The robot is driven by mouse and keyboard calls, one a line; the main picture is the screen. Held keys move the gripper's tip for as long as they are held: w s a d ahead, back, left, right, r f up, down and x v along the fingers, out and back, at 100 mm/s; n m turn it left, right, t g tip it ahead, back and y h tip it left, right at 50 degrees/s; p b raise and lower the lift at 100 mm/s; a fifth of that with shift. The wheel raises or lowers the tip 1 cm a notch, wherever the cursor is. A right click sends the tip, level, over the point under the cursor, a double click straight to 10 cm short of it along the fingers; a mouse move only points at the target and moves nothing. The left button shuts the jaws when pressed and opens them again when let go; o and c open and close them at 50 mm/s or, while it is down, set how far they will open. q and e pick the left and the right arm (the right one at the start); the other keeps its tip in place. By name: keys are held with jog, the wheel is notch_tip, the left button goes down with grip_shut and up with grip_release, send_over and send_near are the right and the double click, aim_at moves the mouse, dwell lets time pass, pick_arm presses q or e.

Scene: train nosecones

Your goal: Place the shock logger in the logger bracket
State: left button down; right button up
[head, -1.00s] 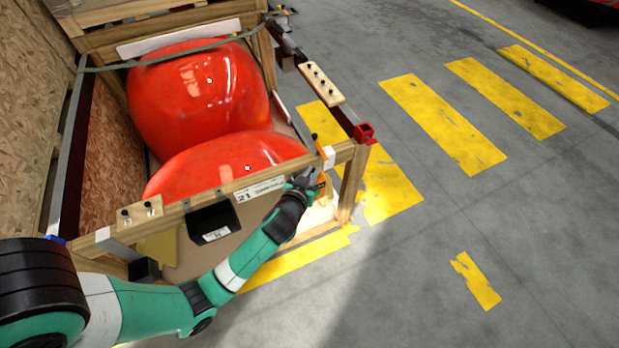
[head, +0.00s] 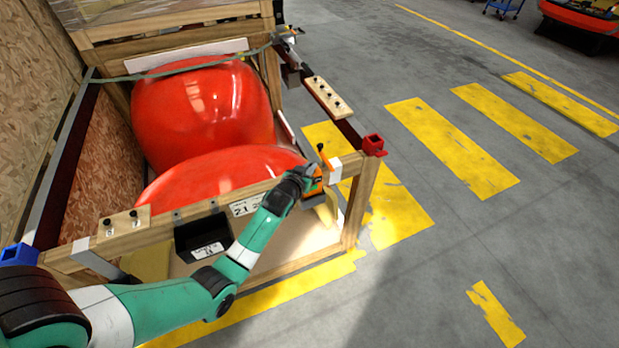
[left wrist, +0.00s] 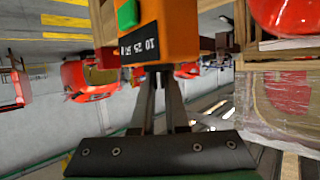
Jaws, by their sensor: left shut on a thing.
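The shock logger is an orange block with a green button and a dark number label, large at the top of the left wrist view (left wrist: 160,30). In the head view it shows as a small orange piece (head: 317,181). My left gripper (head: 307,182) is shut on it, near the right end of the crate's front beam. The logger bracket appears to be the black open-topped holder (head: 201,238) with a white label on that beam, left of the gripper. My forearm passes close to its right side. My right gripper is not in view.
Large red nosecones (head: 200,105) fill the wooden crate behind the front beam (head: 175,218). A thin orange lever with a black knob (head: 324,157) stands beside the gripper. A red corner piece (head: 373,145) tops the right corner. Open floor lies to the right.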

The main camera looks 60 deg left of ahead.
pick_arm(q)
notch_tip(320, 180, down, 3)
jog(key=shift+f+b, duration=0.2)
jog(key=shift+b, duration=0.7)
jog(key=shift+r, duration=0.25)
jog(key=shift+f, duration=0.25)
jog(key=c, duration=0.9)
grip_release()
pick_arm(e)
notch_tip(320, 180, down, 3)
